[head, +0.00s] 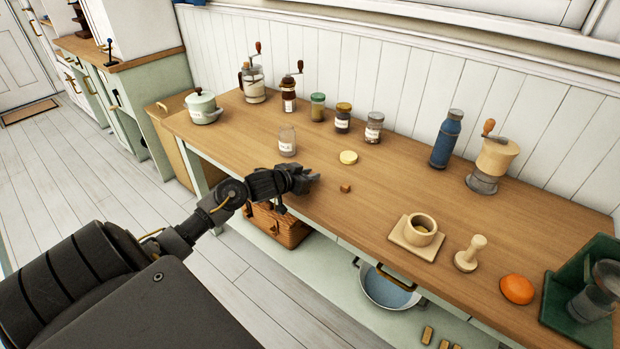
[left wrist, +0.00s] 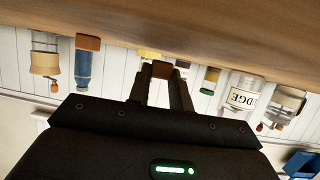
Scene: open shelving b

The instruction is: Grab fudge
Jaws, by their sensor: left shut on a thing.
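My left gripper (head: 308,179) is over the front part of the wooden counter, close above its top. In the left wrist view a small brown fudge cube (left wrist: 162,70) sits between the fingertips, and the gripper is shut on it. In the head view the fingers hide that cube. Another brown fudge cube (head: 345,188) lies on the counter to the right of the gripper; it also shows in the left wrist view (left wrist: 88,43). A clear labelled jar (head: 287,141) without a lid stands behind the gripper. My right gripper is not in view.
A pale round lid (head: 348,157) lies on the counter (head: 400,190). Several jars and grinders stand along the wall. A blue bottle (head: 446,139), mortar (head: 420,230), pestle (head: 469,254) and orange (head: 517,289) are to the right. A wicker basket (head: 278,225) is below.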

